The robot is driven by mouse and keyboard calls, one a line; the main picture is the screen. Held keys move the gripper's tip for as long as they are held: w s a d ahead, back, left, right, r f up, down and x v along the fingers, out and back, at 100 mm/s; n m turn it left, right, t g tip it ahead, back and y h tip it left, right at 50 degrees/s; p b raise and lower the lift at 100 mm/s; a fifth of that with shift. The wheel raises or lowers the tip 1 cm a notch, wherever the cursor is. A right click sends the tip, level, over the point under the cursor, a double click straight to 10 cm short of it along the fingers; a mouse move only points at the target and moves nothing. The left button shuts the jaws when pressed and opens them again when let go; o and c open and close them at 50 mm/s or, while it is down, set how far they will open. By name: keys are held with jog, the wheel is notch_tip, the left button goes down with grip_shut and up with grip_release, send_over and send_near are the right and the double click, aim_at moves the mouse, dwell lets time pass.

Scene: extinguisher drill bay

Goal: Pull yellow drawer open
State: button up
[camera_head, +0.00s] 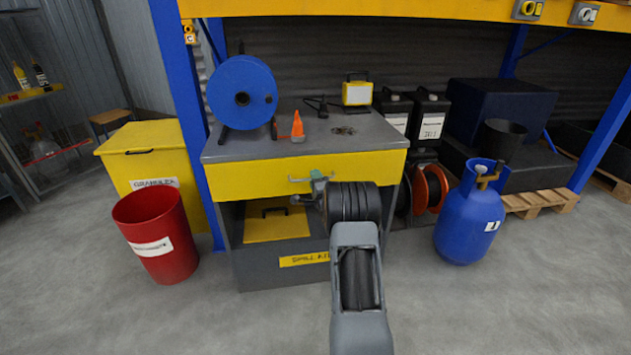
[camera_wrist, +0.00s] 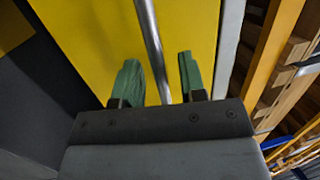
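The yellow drawer (camera_head: 245,178) is the wide front under the grey top of a workbench, and it looks shut, flush with the bench. Its metal bar handle (camera_head: 296,180) is near the middle of the front. My gripper (camera_head: 320,180) is at the handle, partly hidden by my own wrist in the head view. In the wrist view, the two green fingers of my gripper (camera_wrist: 158,60) are apart, with the handle bar (camera_wrist: 150,40) running between them. A gap shows on both sides of the bar. The yellow drawer front (camera_wrist: 90,40) fills the background.
A red bin (camera_head: 157,233) stands left, a blue gas cylinder (camera_head: 469,215) right. A spill kit box (camera_head: 268,268) sits below the drawer. The floor in front is clear.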

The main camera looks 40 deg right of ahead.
jog(key=shift+w+d+r, duration=0.1)
jog(key=shift+w, duration=0.1)
jog(key=shift+c, duration=0.2)
grip_shut()
dwell(0.4)
